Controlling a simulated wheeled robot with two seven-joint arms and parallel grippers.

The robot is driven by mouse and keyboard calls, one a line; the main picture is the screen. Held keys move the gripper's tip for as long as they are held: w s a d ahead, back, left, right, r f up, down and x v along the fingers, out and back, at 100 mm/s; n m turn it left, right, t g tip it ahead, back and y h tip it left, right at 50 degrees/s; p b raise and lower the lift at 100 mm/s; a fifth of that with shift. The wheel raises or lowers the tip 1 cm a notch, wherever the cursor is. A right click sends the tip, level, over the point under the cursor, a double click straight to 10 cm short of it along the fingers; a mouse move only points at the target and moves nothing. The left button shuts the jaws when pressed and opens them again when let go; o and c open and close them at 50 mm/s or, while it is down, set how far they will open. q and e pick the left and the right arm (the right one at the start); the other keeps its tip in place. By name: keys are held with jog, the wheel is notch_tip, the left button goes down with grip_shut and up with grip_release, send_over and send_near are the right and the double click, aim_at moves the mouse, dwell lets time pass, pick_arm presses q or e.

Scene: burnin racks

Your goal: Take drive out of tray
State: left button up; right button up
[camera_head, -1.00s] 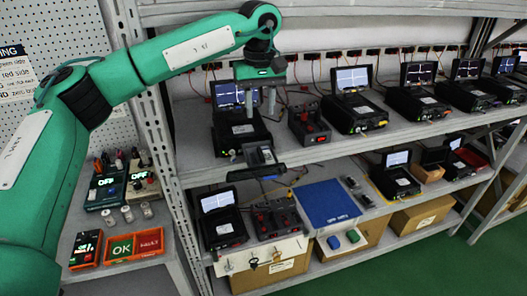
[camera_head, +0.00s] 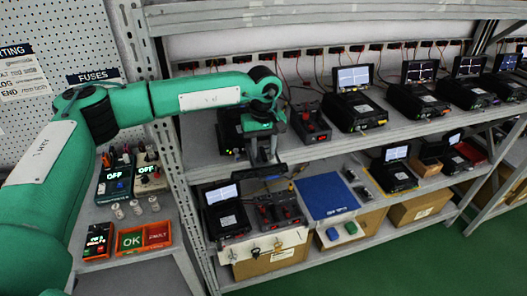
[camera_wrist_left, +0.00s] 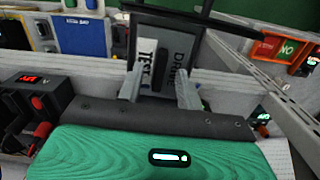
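The drive is a dark, flat block with white labels reading "DRIVE" and "TEST", seen in the left wrist view (camera_wrist_left: 163,62). It sits in a dark tray whose black edge (camera_head: 262,171) shows in the head view, in front of the upper shelf. My left gripper (camera_head: 262,152) points down over the tray; it also shows in the left wrist view (camera_wrist_left: 160,90). Its two fingers are spread, one near each side of the drive. Whether they touch it I cannot tell. The gripper hides most of the drive in the head view. My right gripper is not in view.
Testers with screens, one of them (camera_head: 355,108), line the upper shelf. Red-knobbed units stand beside (camera_head: 309,124) and below (camera_head: 277,213) the tray. A blue mat (camera_head: 326,199) lies on the lower shelf.

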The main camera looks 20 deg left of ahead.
pick_arm(q)
jog(key=shift+f, duration=0.2)
grip_shut()
jog(key=shift+r, duration=0.1)
jog(key=shift+r+b, duration=0.7)
jog(key=shift+b, duration=0.15)
jog(key=shift+s+d+r+b, duration=0.2)
jog(key=shift+r+b, duration=0.2)
jog(key=shift+b, duration=0.05)
jog(key=shift+s+d+r+b, duration=0.15)
jog(key=shift+s+r+b, duration=0.05)
jog(key=shift+r+b, duration=0.2)
jog(key=s+d+r+b, duration=0.2)
jog(key=s+d+b, duration=0.1)
jog(key=s, duration=0.4)
jog(key=s+d+r+b, duration=0.2)
jog(key=s+d+b, duration=0.1)
jog(key=s+d, duration=0.3)
jog(key=shift+s+d, duration=0.2)
jog(key=shift+s, duration=0.35)
